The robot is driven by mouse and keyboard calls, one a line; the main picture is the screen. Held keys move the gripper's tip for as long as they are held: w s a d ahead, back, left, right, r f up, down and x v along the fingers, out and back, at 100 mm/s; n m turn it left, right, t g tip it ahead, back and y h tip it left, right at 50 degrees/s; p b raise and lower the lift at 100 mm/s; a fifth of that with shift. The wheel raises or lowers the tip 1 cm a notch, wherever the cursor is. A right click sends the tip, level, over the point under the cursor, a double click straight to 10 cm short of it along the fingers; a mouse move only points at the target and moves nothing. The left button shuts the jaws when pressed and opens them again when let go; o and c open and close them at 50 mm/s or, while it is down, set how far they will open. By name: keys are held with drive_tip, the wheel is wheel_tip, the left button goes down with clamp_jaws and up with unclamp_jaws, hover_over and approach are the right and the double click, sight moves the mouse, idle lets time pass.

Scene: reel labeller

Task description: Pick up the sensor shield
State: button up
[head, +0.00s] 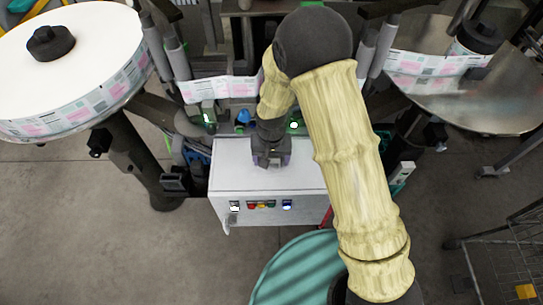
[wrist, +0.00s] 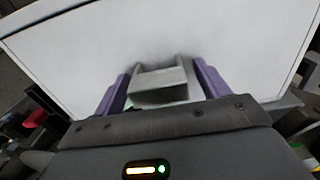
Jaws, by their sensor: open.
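A small grey bracket-like part, which looks like the sensor shield (wrist: 160,86), shows in the wrist view on the white cabinet top. It has a flat face and two raised side walls. My gripper (wrist: 161,74) is open, with its purple fingers on the left and right of the part. A small gap shows beside each wall, and I cannot tell whether either finger touches it. In the head view my gripper (head: 271,160) points down over the cabinet top, and the part is hidden or too small to make out there.
The white cabinet (head: 305,178) has coloured buttons and a handle on its front. A large label reel (head: 85,45) stands at left and a metal disc (head: 490,95) at right. A teal round surface (head: 295,270) is in front. A wire cart (head: 505,250) stands at lower right.

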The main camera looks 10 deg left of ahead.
drive_tip(key=shift+c, duration=0.4)
drive_tip(key=c, duration=1.2)
wheel_tip(320, 180, up, 10)
drive_tip(key=shift+r+b, duration=0.1)
drive_tip(key=shift+b, duration=1.15)
